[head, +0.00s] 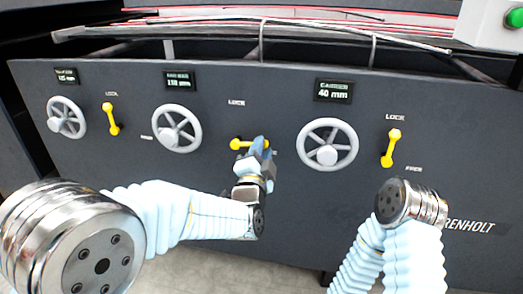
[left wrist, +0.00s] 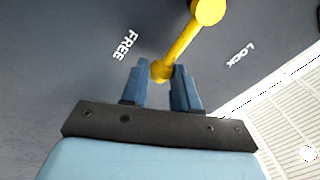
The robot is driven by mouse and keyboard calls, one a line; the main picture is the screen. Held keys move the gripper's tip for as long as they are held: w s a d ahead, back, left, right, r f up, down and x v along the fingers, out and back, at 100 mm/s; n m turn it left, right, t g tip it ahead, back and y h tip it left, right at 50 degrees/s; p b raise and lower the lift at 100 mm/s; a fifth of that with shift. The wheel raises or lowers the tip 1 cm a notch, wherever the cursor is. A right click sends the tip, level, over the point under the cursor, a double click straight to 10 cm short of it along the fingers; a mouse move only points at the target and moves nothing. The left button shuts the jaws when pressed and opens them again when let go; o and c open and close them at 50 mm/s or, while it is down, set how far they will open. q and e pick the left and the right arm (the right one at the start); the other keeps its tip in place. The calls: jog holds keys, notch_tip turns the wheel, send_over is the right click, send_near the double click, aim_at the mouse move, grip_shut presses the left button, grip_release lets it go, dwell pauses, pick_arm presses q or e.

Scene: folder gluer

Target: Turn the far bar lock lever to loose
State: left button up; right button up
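The yellow lock lever (head: 238,144) right of the middle handwheel lies roughly level in the head view, between its LOCK label above and my gripper at its right end. My left gripper (head: 262,150) has its blue fingers at that end. In the left wrist view the lever (left wrist: 183,42) slants between the FREE and LOCK labels.
Yellow levers (head: 111,120) (head: 391,148) stand nearly upright at left and right. Grey handwheels (head: 67,118) (head: 177,129) (head: 327,145) stick out of the dark panel (head: 220,80) below small displays. A green button (head: 515,18) is at top right.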

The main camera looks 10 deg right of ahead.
pick_arm(q)
jog(key=o, duration=0.4)
jog(key=v, duration=1.3)
jog(key=shift+s+a, duration=0.15)
jog(key=shift+s, duration=0.2)
jog(key=a+f+n+g+y+p, duration=0.25)
jog(key=a+f+n+g, duration=0.2)
jog(key=f, duration=0.75)
jog(key=a+f+n+g+y+p, duration=0.1)
jog(key=a+f+n+g+p, duration=0.4)
jog(key=f, duration=0.8)
jog(key=s+a+f+n+g, duration=0.1)
jog(key=s+f+n+g, duration=0.1)
jog(key=s, duration=0.3)
jog(key=s+a+f+n+g+h+p, duration=0.1)
jog(key=s+a+f+n+g, duration=0.1)
jog(key=s+f, duration=0.3)
jog(key=s+a+f+n+g+h, duration=0.1)
jog(key=s+f+n+g, duration=0.3)
jog(key=s, duration=0.1)
jog(key=shift+a+g+p, duration=0.35)
